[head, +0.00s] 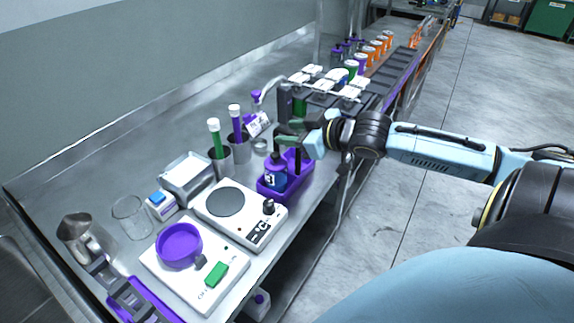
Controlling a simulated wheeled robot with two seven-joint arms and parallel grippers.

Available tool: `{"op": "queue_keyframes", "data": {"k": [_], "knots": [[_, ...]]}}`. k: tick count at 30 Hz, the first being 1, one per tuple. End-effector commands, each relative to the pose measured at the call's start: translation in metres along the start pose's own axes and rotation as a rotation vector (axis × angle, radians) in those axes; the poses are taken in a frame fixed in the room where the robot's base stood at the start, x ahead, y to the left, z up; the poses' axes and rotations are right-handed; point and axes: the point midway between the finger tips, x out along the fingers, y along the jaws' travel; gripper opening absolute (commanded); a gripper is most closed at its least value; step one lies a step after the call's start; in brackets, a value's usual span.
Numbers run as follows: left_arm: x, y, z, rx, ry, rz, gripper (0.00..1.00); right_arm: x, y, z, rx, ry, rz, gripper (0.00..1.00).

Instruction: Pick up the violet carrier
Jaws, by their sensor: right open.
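The violet carrier (299,181) stands near the front edge of the steel bench, with a dark blue bottle (275,177) in its near end. A dark upright part shows above its far end. My right gripper (287,134) reaches in from the right and is above the carrier's far end, its jaws open. The arm and gripper partly hide what is behind them. I cannot tell whether the fingers touch the carrier's upright part.
A white hotplate (240,225) and a white scale with a violet dish (179,244) stand nearer. Metal cups holding green (217,140) and violet (236,125) tools stand left of the carrier. Bottles and racks fill the far bench. The floor on the right is clear.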

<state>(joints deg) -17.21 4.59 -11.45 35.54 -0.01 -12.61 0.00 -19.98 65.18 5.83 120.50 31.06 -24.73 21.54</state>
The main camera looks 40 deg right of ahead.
Motion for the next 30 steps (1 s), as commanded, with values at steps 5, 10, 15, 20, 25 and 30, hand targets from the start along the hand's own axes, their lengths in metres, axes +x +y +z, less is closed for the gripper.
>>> {"op": "queue_keyframes", "data": {"k": [5, 10, 15, 20, 25, 30], "knots": [[0.005, 0.000, 0.000, 0.001, 0.000, 0.000, 0.36, 0.013, 0.000, 0.000, 0.001, 0.001, 0.001, 0.41], [0.006, 0.000, 0.000, 0.001, 0.000, 0.000, 0.36, 0.018, 0.000, -0.001, 0.000, 0.000, -0.001, 0.41], [0.005, 0.000, 0.000, 0.001, 0.000, 0.000, 0.36, 0.019, -0.001, 0.000, 0.000, -0.001, -0.001, 0.41], [0.005, -0.001, 0.000, 0.001, 0.000, -0.001, 0.36, 0.019, -0.001, 0.000, 0.000, -0.001, -0.001, 0.29], [0.005, -0.001, 0.000, 0.001, 0.000, -0.001, 0.36, 0.018, -0.001, 0.000, 0.000, 0.000, -0.001, 0.07], [0.005, -0.001, 0.000, 0.001, 0.000, -0.001, 0.36, 0.018, -0.001, 0.000, 0.000, 0.000, -0.002, 0.00]]}}
